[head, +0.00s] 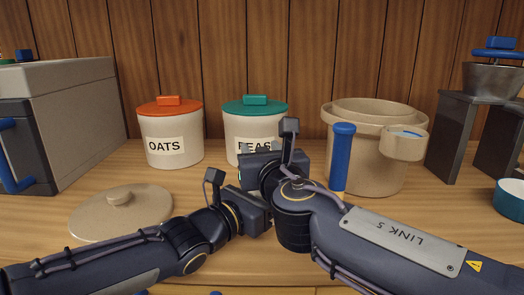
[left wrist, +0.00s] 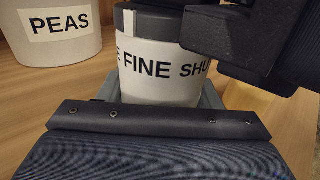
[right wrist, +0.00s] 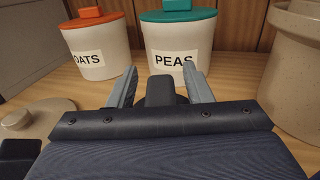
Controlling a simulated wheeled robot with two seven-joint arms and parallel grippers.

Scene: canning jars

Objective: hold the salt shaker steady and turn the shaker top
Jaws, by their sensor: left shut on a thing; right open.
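The salt shaker (left wrist: 152,72) shows in the left wrist view as a white, upright body. Its label is partly readable as "FINE SHU". Its grey shaker top (left wrist: 150,25) is partly covered by my dark right gripper. My left gripper (left wrist: 162,96) is shut on the body, with a finger at each side. My right gripper (right wrist: 161,82) is open, with its two grey fingers apart in the right wrist view. A dark block stands between these fingers; I cannot tell if it is part of the top. In the head view my arms hide the shaker.
Behind stand the OATS jar (head: 170,135) and the PEAS jar (head: 243,127). A beige pot (head: 365,165) with a blue handle (head: 342,157) is at right. A round lid (head: 121,212) lies at left. A blue bowl (head: 511,201) is at far right.

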